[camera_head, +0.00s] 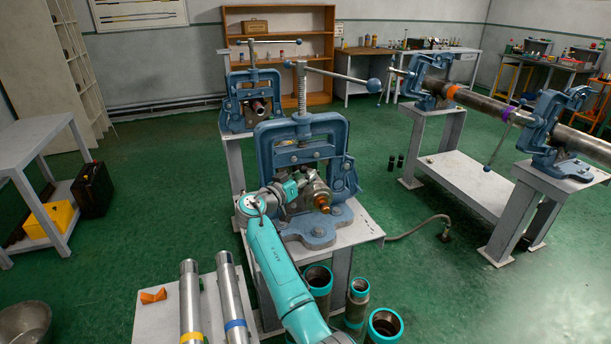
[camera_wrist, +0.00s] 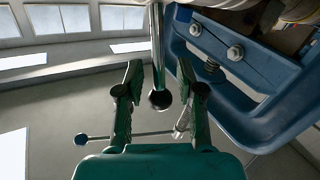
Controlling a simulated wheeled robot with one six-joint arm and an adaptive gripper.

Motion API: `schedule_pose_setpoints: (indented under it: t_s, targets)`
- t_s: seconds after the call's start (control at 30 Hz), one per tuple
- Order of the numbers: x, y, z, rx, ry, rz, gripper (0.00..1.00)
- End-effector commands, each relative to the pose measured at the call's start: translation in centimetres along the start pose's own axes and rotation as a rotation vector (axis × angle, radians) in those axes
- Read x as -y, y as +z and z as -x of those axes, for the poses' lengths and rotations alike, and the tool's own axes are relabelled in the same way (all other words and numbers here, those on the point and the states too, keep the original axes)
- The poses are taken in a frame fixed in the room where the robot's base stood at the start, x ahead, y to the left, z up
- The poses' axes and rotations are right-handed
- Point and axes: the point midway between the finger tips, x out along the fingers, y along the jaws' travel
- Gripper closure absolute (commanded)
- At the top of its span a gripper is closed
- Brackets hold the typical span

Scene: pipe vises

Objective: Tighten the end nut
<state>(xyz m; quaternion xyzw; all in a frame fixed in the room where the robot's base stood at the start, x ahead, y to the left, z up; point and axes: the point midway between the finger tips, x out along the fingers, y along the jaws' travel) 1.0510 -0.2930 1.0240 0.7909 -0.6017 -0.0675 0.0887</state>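In the head view, a blue pipe vise (camera_head: 347,180) on a grey stand holds a metal fitting with a brass-coloured end (camera_head: 322,203) facing me; I take this end for the end nut. My gripper (camera_head: 305,188) is right in front of the vise jaws, close to the fitting. Its fingertips are hard to make out there. In the wrist view, the two teal fingers (camera_wrist: 159,76) stand apart. A shiny rod with a dark ball end (camera_wrist: 159,98) shows in the gap between them; whether it touches a finger I cannot tell. The vise's blue frame (camera_wrist: 225,75) fills the right side.
The vise's long handle (camera_head: 335,75) sticks out above. A second blue vise (camera_head: 253,100) stands behind. On the right, vises on a bench (camera_head: 470,180) hold a long pipe. Loose pipes (camera_head: 190,300) lie at lower left, and upright pipes (camera_head: 384,325) stand by the stand.

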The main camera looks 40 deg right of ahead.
Motion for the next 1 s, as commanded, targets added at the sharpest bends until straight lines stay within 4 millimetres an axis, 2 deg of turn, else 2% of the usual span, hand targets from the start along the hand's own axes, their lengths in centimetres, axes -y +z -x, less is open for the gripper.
schedule_pose_setpoints:
  t_s: [0.33, 0.37, 0.5, 1.0]
  targets:
    - [-0.03, -0.02, -0.49, 0.000, 0.000, -0.001, 0.63]
    - [-0.02, -0.02, -0.49, 0.000, 0.000, -0.001, 0.65]
    - [-0.02, -0.02, -0.47, 0.000, 0.000, -0.001, 1.00]
    - [-0.24, -0.51, -0.81, 0.025, -0.008, -0.023, 1.00]
